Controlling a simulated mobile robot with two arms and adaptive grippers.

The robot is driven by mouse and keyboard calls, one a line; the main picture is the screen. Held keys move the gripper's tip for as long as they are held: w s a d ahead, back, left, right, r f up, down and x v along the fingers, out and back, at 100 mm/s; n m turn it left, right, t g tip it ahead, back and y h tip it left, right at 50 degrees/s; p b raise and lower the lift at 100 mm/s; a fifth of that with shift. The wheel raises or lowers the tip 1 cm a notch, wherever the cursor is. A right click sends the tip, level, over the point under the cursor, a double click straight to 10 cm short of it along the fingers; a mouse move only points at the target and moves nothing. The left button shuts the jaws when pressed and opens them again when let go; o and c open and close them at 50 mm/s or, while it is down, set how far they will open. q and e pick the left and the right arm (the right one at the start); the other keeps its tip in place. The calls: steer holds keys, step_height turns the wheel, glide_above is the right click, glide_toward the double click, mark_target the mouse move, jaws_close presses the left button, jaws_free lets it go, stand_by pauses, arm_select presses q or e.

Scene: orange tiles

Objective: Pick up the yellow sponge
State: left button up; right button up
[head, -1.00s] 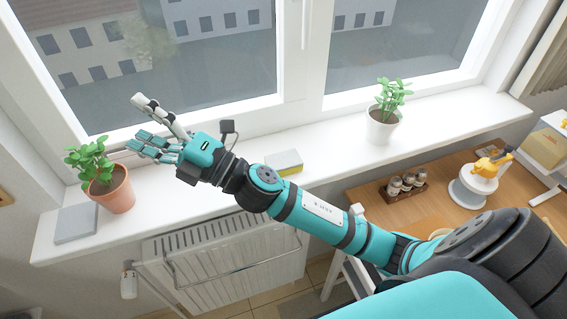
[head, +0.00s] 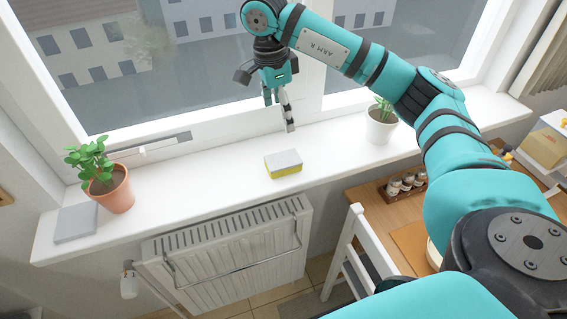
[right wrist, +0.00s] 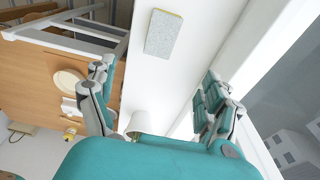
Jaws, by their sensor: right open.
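The yellow sponge (head: 284,164) lies flat on the white windowsill, grey side up with its yellow layer showing along the front edge. In the right wrist view the sponge (right wrist: 163,34) shows its grey face ahead of the fingers. My right gripper (head: 282,115) points down above the sill, behind and a little above the sponge in the picture, apart from it. In the right wrist view its fingers (right wrist: 158,105) are spread wide with nothing between them. My left gripper is not in view.
A plant in a terracotta pot (head: 113,190) and a grey slab (head: 76,223) stand at the sill's left. A white potted plant (head: 381,127) stands right of the sponge. A radiator (head: 230,255) hangs below; a wooden table (head: 372,207) is at right.

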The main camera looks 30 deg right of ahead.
steer(key=p, duration=0.2)
glide_toward(283, 159)
steer(key=f, duration=0.1)
steer(key=d+f, duration=0.1)
steer(key=f, duration=0.3)
steer(key=shift+s+d, duration=0.2)
steer(key=shift+d, duration=0.1)
steer(key=shift+a+f+p, duration=0.1)
steer(key=shift+f+p, duration=0.2)
step_height(283, 159, down, 4)
steer(key=shift+a+r+p, duration=0.15)
steer(key=shift+p, duration=0.85)
steer(key=shift+f, duration=0.55)
steer(key=c, duration=0.9)
